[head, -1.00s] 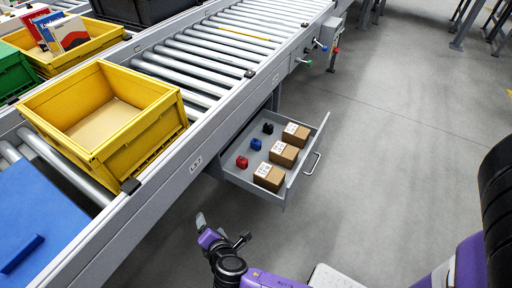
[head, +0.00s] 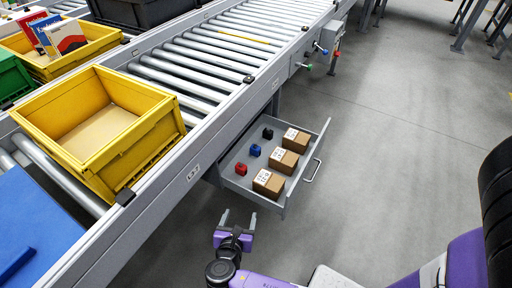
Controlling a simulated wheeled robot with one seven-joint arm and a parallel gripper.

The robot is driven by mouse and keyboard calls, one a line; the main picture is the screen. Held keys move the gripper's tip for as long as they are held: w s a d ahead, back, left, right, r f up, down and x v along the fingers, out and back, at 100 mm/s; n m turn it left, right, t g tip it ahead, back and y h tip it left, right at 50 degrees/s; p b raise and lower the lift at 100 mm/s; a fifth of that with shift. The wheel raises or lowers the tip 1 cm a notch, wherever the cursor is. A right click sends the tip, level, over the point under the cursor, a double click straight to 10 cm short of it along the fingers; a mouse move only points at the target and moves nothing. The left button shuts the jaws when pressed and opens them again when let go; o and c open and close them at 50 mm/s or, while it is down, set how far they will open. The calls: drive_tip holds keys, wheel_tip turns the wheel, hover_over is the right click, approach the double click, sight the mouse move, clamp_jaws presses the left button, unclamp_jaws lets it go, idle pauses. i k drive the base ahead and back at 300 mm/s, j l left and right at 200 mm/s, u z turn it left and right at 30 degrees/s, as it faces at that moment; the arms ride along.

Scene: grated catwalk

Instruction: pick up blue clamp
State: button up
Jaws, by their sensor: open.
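The blue clamp (head: 255,150) is a small blue piece lying in an open grey drawer (head: 252,194) under the conveyor. It sits between a red piece (head: 241,169) and a black piece (head: 267,134), in a row along the drawer's left part. My gripper (head: 238,217) is open and empty. It is in front of the drawer's near side, apart from the blue clamp, with its fingers pointing up the picture towards the drawer.
Several labelled brown boxes (head: 283,161) stand in a row along the drawer's right part. The drawer handle (head: 313,171) sticks out at the right. The roller conveyor (head: 190,75) with a yellow crate (head: 150,150) runs along the left. The floor (head: 400,140) at right is clear.

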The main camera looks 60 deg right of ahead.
sight(255, 150)
drive_tip(key=i+l, duration=0.15)
drive_tip(key=l, duration=0.25)
drive_tip(key=i+l, duration=0.1)
drive_tip(key=l, duration=0.35)
drive_tip(key=i+l, duration=0.15)
drive_tip(key=l, duration=0.25)
